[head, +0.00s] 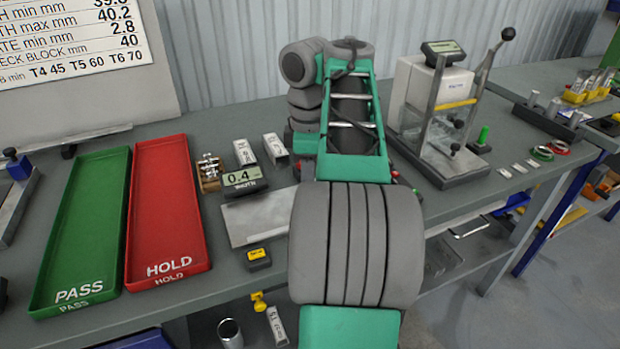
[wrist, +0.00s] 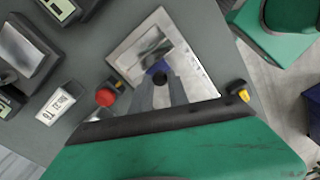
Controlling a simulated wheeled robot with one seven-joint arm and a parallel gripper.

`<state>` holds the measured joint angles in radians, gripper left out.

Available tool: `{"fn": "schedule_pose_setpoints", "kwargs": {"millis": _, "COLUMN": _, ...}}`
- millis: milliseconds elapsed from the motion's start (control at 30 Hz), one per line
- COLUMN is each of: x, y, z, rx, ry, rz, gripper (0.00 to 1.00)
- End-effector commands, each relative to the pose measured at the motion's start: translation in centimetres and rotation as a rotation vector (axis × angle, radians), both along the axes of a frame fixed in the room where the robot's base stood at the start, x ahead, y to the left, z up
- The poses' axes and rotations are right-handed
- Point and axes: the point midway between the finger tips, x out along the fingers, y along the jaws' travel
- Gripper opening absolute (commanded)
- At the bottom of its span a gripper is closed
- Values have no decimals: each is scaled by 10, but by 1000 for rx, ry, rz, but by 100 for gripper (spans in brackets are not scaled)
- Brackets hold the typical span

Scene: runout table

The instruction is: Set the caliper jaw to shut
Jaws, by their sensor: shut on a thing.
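A blue piece shows just beyond the fingertips. Both are above or against a pale metal plate (wrist: 196,74) with a shiny block on it. I cannot tell whether the held part is the caliper jaw, because the fingers cover much of it. In the head view my arm hides the gripper and what it holds. A small display (head: 245,181) reads 0.4; whether it belongs to the caliper is unclear.
A green PASS tray (head: 84,225) and a red HOLD tray (head: 170,215) lie at the left. A lever stand (head: 440,110) with a display is at the right. In the wrist view a red knob (wrist: 105,97) and a yellow-black piece (wrist: 240,91) flank the plate.

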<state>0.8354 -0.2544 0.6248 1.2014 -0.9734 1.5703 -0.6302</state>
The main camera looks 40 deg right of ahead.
Motion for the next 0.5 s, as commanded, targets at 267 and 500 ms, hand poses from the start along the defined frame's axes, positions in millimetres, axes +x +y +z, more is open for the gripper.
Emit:
{"fn": "schedule_pose_setpoints", "kwargs": {"millis": 267, "x": -2, "y": -2, "z": 0, "rx": -1, "ry": 1, "rz": -8, "gripper": 35}}
{"fn": "schedule_pose_setpoints", "kwargs": {"millis": 500, "x": -1, "y": -1, "z": 0, "rx": -1, "ry": 0, "rz": -6, "gripper": 43}}
